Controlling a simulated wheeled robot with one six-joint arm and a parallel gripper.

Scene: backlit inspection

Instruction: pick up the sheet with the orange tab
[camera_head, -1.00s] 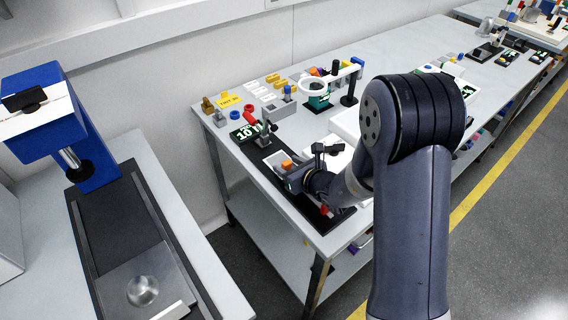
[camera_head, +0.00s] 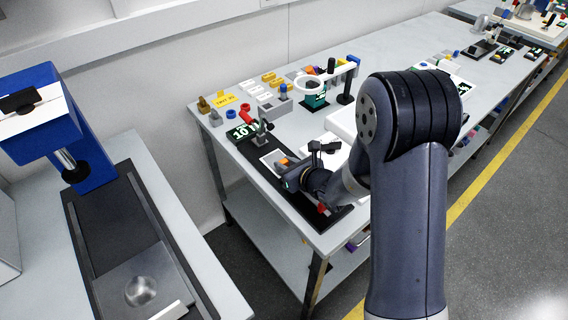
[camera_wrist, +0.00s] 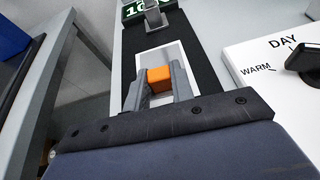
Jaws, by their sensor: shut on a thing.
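The white sheet (camera_wrist: 175,57) lies along the black mat in the wrist view, and its orange tab (camera_wrist: 159,79) is between my two fingers. My gripper (camera_wrist: 157,88) is shut on the orange tab, one finger on each side of it. In the head view my gripper (camera_head: 283,168) is low over the near left end of the bench, with the orange tab (camera_head: 283,161) and part of the white sheet (camera_head: 269,163) showing beside it. My fingers hide the sheet's near part. I cannot tell whether the sheet is raised off the mat.
A grey clamp (camera_wrist: 153,16) and a green display (camera_wrist: 133,8) stand beyond the sheet. A white box marked DAY and WARM with a black knob (camera_wrist: 303,62) is close on the right. The bench's left edge is near. Several small parts crowd the bench's back.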

